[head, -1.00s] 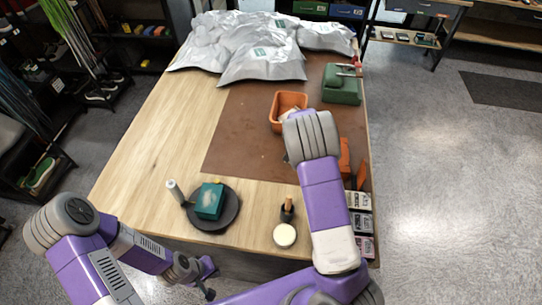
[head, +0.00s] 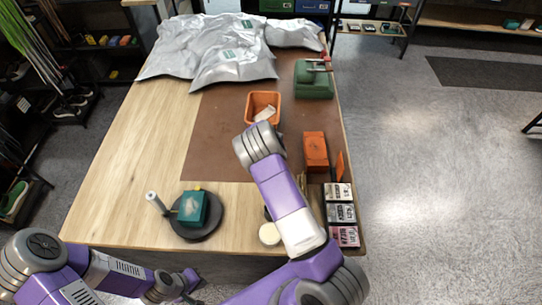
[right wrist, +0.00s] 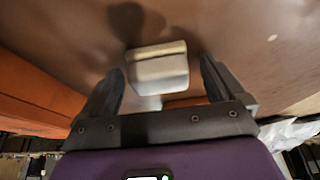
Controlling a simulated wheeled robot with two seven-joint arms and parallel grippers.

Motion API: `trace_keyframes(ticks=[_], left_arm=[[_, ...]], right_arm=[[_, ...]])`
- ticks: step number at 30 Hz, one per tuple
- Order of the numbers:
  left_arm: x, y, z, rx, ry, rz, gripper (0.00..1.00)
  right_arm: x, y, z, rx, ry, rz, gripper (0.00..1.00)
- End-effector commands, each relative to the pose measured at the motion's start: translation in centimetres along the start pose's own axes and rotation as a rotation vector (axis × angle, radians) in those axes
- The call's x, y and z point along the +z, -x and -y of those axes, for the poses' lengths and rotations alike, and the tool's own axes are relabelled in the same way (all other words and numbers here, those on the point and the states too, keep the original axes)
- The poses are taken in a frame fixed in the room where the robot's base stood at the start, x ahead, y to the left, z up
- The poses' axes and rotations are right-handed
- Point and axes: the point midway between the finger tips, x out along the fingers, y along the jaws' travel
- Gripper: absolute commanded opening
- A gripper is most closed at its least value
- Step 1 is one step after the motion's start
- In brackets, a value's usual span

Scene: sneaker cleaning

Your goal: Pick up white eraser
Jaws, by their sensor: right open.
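The white eraser (right wrist: 157,72) shows in the right wrist view as a pale block on the brown mat. My right gripper (right wrist: 161,76) is open, with one finger on each side of the eraser and a visible gap to each finger. In the head view the eraser and my right gripper are not visible, apparently hidden by my right arm. My left gripper (head: 188,281) is low in the head view, off the table's front edge; whether its jaws are open is unclear.
An orange bin (head: 249,108) with a pale item and an orange block (head: 315,150) stand on the brown mat (head: 215,140). A green case (head: 313,85) is at back right. A dark round plate (head: 205,232) holds a teal box (head: 193,208). Small boxes (head: 341,213) line the right edge.

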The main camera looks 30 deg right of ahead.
Motion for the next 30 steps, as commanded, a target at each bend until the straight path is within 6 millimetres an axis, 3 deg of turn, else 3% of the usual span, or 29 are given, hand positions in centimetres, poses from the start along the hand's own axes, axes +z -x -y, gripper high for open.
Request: trace_keyframes(ticks=[7,18,20,26,30], left_arm=[[0.0,0.0,0.0,0.000,0.000,0.000,0.00],[0.0,0.0,0.0,0.000,0.000,0.000,0.00],[0.0,0.0,0.0,0.000,0.000,0.000,0.00],[0.0,0.0,0.0,0.000,0.000,0.000,0.00],[0.0,-0.1,0.0,0.000,0.000,0.000,0.00]], right_arm=[[0.0,-0.1,0.0,0.000,0.000,0.000,0.93],[0.0,-0.1,0.0,0.000,-0.001,0.000,0.36],[0.0,-0.1,0.0,0.000,-0.001,0.000,0.31],[-0.1,0.2,0.0,-0.001,-0.001,-0.001,0.31],[-0.9,1.8,0.1,-0.003,0.000,-0.003,0.31]])
